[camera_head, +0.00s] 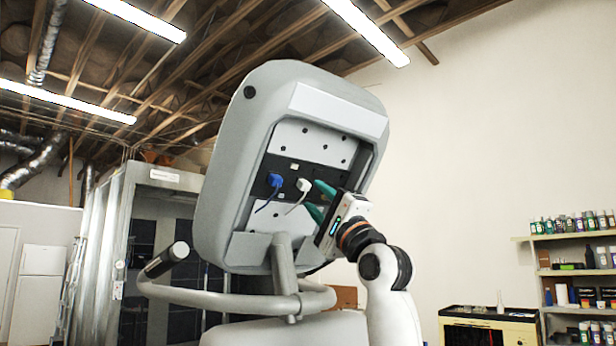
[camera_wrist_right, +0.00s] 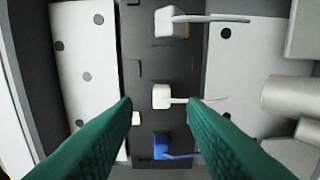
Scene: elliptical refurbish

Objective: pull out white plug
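A white plug (camera_head: 303,185) with a white cord sits in the dark socket strip on the back of the console. In the right wrist view a white plug (camera_wrist_right: 160,97) lies between my fingertips in the picture, with a gap on each side. A blue plug (camera_head: 275,180) sits to the left in the head view, and at the bottom of the wrist view (camera_wrist_right: 160,147). My right gripper (camera_head: 311,194) is open and empty, its green fingers pointing at the panel. My left gripper is not in view.
The grey console shell (camera_head: 225,190) surrounds the recessed panel with a raised rim. A curved handlebar (camera_head: 215,298) runs below it. Shelves with bottles (camera_head: 575,255) stand far right, and a metal booth (camera_head: 105,250) stands behind left.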

